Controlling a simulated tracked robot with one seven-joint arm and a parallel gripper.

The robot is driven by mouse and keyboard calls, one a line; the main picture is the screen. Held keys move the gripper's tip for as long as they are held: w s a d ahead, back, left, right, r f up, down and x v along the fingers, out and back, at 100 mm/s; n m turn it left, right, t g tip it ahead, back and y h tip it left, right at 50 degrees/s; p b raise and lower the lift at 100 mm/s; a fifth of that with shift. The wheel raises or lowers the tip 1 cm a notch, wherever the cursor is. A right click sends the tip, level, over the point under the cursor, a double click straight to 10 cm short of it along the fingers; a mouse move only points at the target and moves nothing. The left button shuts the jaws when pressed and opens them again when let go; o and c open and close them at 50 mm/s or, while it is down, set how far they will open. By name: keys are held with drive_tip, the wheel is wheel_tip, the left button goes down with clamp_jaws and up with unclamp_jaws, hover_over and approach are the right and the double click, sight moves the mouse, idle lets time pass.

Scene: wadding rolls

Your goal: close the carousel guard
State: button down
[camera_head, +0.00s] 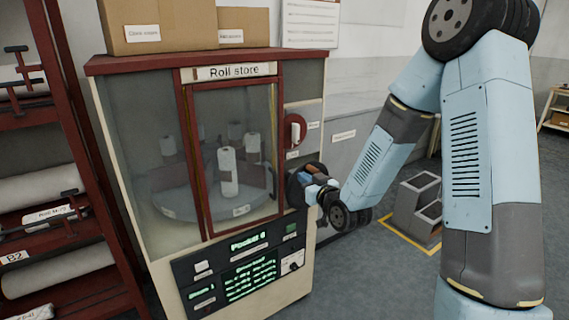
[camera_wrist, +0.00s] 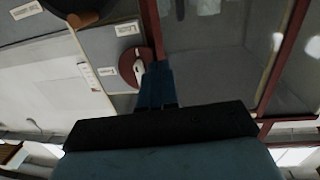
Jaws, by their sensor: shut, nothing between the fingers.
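The carousel guard (camera_head: 235,88) is a red-framed clear door on the front of the "Roll store" cabinet (camera_head: 155,250). White rolls (camera_head: 228,172) stand behind it on a round grey carousel (camera_head: 180,203). I cannot tell whether a small gap is left at the guard's edge. My gripper (camera_head: 299,185) is at the guard's lower right edge in the head view, its fingertips mostly hidden. In the wrist view, my gripper (camera_wrist: 158,68) has its blue fingers together and empty, close to the red frame bar (camera_wrist: 152,28). Contact is unclear.
A red dial with a white handle (camera_head: 295,130) is right of the guard; it also shows in the wrist view (camera_wrist: 132,66). A control panel (camera_head: 245,265) reads "Pocket 6". A red roll rack (camera_head: 70,240) stands left. Grey bins (camera_head: 415,210) sit on the floor at right.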

approach(279, 159)
drive_tip(key=shift+y, duration=0.3)
drive_tip(key=x, duration=0.7)
drive_tip(key=shift+w, duration=0.1)
drive_tip(key=shift+d, duration=0.1)
